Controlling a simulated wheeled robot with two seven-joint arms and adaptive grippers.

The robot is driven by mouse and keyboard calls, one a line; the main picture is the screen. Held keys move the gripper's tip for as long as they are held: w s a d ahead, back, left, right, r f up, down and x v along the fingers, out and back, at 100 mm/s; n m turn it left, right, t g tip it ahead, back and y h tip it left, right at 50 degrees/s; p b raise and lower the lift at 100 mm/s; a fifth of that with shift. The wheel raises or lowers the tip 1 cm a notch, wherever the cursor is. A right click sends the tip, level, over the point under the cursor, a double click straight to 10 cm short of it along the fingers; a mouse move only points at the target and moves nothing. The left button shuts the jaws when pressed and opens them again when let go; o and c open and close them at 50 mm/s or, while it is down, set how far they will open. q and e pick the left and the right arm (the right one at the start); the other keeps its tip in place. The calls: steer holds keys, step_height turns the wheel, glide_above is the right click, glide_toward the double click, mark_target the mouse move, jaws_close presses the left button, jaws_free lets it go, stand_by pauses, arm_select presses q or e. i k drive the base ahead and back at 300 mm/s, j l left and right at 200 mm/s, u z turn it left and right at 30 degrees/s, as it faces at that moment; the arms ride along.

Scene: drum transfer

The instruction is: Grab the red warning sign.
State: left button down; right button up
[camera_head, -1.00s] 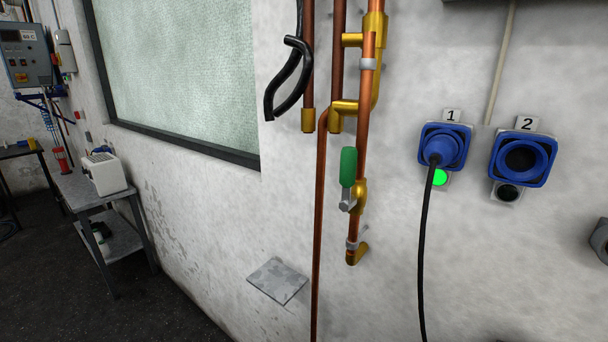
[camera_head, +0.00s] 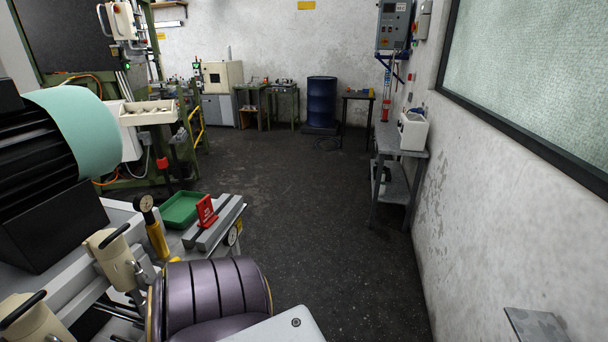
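The red warning sign (camera_head: 206,211) stands upright on the left side of the head view. It is small, with pale markings too small to read. It stands on or against a grey metal rail (camera_head: 216,228) at the end of a machine bench, just right of a green tray (camera_head: 182,209). Nothing is touching it from my side. Neither my left nor my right gripper shows in the view.
A machine with a dark motor (camera_head: 40,165) fills the left. The floor (camera_head: 310,210) in the middle is clear. A grey side table (camera_head: 398,165) lines the right wall; a blue drum (camera_head: 321,100) stands at the back.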

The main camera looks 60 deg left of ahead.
mark_target(207, 218)
steer(key=u, duration=2.9)
